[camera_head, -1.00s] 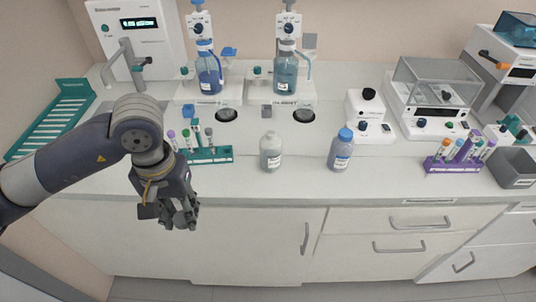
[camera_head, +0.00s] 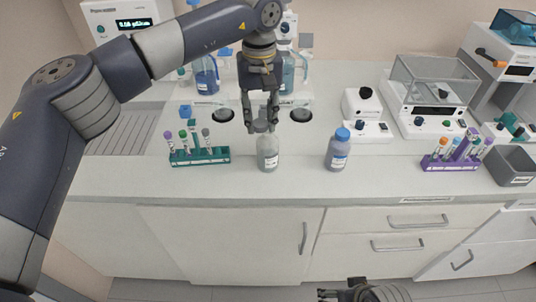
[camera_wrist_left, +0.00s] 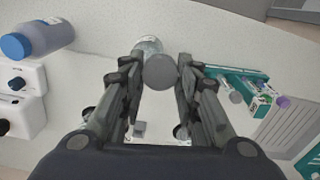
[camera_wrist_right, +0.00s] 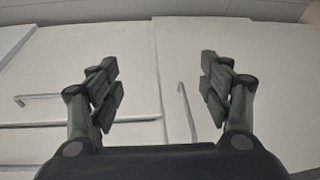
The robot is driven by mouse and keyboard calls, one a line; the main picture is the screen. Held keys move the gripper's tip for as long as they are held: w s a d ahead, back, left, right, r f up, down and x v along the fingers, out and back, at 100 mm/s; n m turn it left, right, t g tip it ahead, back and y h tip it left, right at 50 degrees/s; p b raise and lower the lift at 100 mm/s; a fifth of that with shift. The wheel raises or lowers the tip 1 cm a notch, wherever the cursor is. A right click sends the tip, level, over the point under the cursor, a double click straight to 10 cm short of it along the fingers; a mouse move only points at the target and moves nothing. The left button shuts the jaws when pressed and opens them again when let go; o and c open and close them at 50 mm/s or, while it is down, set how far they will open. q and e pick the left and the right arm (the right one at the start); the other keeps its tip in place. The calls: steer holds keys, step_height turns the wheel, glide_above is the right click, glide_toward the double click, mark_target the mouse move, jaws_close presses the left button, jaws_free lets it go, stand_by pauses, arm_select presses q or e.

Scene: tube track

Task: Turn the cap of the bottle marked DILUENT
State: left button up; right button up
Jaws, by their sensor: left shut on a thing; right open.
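A clear bottle with a grey cap (camera_head: 267,152) stands upright on the counter; its label is too small to read. My left gripper (camera_head: 261,124) comes down from above and is shut on the grey cap, which shows between its fingers in the left wrist view (camera_wrist_left: 160,72). A bottle with a blue cap (camera_head: 338,150) stands to the right, its label also unreadable; it shows at the upper left of the left wrist view (camera_wrist_left: 38,40). My right gripper (camera_head: 343,294) is open and empty, low in front of the cabinet doors; its fingers show apart in the right wrist view (camera_wrist_right: 160,85).
A teal rack of tubes (camera_head: 200,157) stands left of the grey-capped bottle. A purple rack (camera_head: 450,164) and a grey bin (camera_head: 512,167) are at the right. Dispenser bottles (camera_head: 206,78) and a balance (camera_head: 432,95) stand behind. The counter front is clear.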

arm_select(q)
steer(key=shift+w+d+r, duration=0.4)
steer(key=shift+w+r, duration=0.05)
steer(key=shift+r, duration=0.15)
steer(key=shift+w+d+r, duration=0.35)
steer(key=shift+w+r, duration=0.1)
steer(key=shift+r, duration=0.15)
arm_select(e)
steer(key=w+a+r+m+t+y, duration=0.2)
steer(key=w+a+r+m+y, duration=0.15)
steer(key=a+r, duration=0.25)
steer(key=m+t+y, duration=0.6)
steer(key=m+t, duration=0.2)
steer(key=m, duration=1.7)
glide_toward(275, 157)
steer(key=shift+s+a+f, duration=0.2)
steer(key=shift+a+f, duration=0.15)
steer(key=shift+f, duration=0.05)
arm_select(q)
steer(key=shift+w+d+r, duration=0.1)
steer(key=shift+w+r, duration=0.25)
arm_select(e)
steer(key=shift+w+d+r+m+t, duration=0.15)
steer(key=shift+w+m+t, duration=0.1)
steer(key=shift+m+t, duration=0.2)
steer(key=x, duration=1.2)
steer(key=shift+s, duration=0.1)
steer(key=shift+c, duration=0.3)
